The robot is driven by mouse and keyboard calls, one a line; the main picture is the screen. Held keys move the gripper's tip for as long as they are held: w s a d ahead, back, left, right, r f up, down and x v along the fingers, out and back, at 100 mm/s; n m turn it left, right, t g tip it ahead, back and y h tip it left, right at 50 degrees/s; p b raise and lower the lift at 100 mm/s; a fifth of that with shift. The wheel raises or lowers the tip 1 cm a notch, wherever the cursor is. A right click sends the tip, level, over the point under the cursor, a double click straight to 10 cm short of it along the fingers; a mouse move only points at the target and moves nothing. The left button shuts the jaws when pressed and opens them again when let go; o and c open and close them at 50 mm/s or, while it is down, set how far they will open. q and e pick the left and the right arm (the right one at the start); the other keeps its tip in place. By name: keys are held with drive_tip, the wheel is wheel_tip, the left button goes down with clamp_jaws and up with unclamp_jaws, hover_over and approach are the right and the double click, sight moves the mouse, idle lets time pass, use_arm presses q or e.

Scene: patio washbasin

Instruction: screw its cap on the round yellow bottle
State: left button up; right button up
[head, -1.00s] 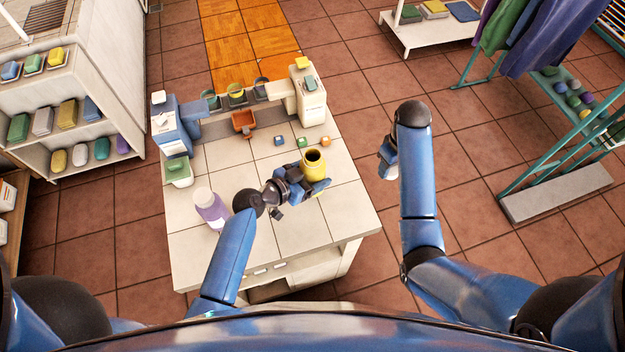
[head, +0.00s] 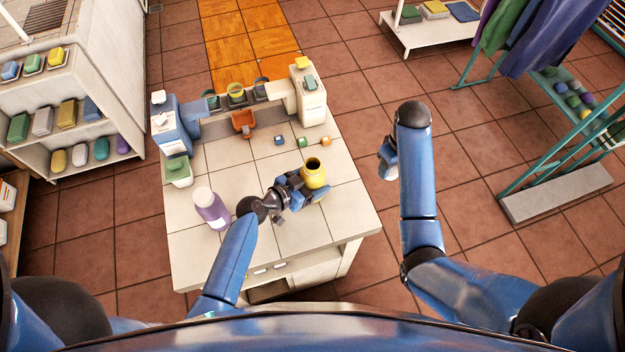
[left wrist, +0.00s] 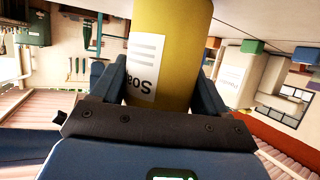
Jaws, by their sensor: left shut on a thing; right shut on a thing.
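The round yellow bottle (head: 314,175) shows a dark open mouth at its top and has no cap on it. My left gripper (head: 306,190) is shut around its body, above the front part of the counter; I cannot tell whether its base touches the top. In the left wrist view the bottle (left wrist: 172,50) stands between the two blue fingers, its white "Soap" label upside down. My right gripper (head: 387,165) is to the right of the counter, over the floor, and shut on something. What it holds is too small and hidden to make out; the bottle's cap is not clearly visible.
A purple bottle with a pale top (head: 210,208) stands left of my left gripper. Small blue (head: 279,140), green (head: 302,141) and orange (head: 325,141) pieces lie behind the yellow bottle. An orange container (head: 243,122) is further back. The counter's front right (head: 345,215) is clear.

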use_arm(q)
drive_tip(key=shift+f+b, duration=0.15)
drive_tip(key=shift+b, duration=0.2)
use_arm(e)
drive_tip(key=shift+f, duration=0.3)
use_arm(q)
drive_tip(key=o, duration=1.5)
use_arm(e)
drive_tip(key=shift+r, duration=0.1)
use_arm(q)
drive_tip(key=shift+o, duration=0.2)
drive_tip(key=shift+r+p, duration=0.2)
drive_tip(key=shift+p, duration=0.1)
use_arm(e)
drive_tip(key=shift+r, duration=0.2)
use_arm(q)
drive_tip(key=b+v, duration=0.3)
drive_tip(key=v, duration=0.9)
use_arm(e)
drive_tip(key=shift+f, duration=1.6)
use_arm(q)
drive_tip(key=shift+w+a, duration=0.1)
